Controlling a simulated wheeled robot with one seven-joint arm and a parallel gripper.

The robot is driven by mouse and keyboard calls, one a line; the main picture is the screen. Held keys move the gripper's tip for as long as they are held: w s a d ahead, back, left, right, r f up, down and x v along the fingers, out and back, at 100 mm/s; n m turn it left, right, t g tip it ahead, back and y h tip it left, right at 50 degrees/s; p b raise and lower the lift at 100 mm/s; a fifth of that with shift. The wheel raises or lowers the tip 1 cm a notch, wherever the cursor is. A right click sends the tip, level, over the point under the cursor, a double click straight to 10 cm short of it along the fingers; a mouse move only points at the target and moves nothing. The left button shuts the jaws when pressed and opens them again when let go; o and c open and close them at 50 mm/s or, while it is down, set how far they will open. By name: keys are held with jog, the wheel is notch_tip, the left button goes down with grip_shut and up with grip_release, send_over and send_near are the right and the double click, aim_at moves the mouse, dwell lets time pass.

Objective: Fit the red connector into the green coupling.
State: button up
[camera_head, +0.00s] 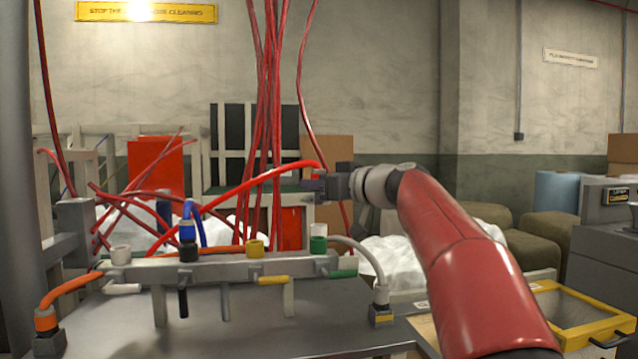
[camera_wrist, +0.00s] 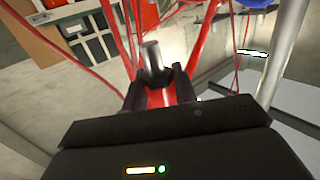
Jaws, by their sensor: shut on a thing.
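My gripper (camera_head: 328,184) is shut on the red connector (camera_head: 319,174), raised above the manifold's right end. Dark fingers hide most of the connector, and a red hose (camera_head: 250,181) runs from it down to the left. In the wrist view, the red connector (camera_wrist: 160,97) sits between my fingers (camera_wrist: 161,88), with a grey metal cylinder (camera_wrist: 152,60) just beyond it. The green coupling (camera_head: 318,245) stands upright on the manifold with a pale part at its top, below my gripper and apart from it. A green handle (camera_head: 342,273) projects below it.
The manifold (camera_head: 222,269) also carries a white coupling (camera_head: 121,256), a yellow coupling (camera_head: 256,247) and a black coupling (camera_head: 188,252) below a blue connector (camera_head: 187,231). A pale hose (camera_head: 362,252) curves down at its right. Red cables (camera_head: 270,110) hang behind. A yellow-rimmed bin (camera_head: 575,335) stands at right.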

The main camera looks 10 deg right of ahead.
jog(key=shift+f+b, duration=0.15)
jog(key=shift+b, duration=0.35)
notch_tip(320, 180, down, 6)
jog(key=b, duration=0.6)
jog(key=shift+r, duration=0.2)
jog(key=shift+f+b, duration=1.7)
jog(key=shift+b, duration=0.9)
dwell(1.1)
jog(key=o, duration=1)
jog(key=shift+o, duration=0.2)
jog(key=b+v, duration=0.1)
jog(key=v, duration=0.6)
jog(key=shift+s+d+b, duration=0.2)
jog(key=shift+s+b, duration=0.15)
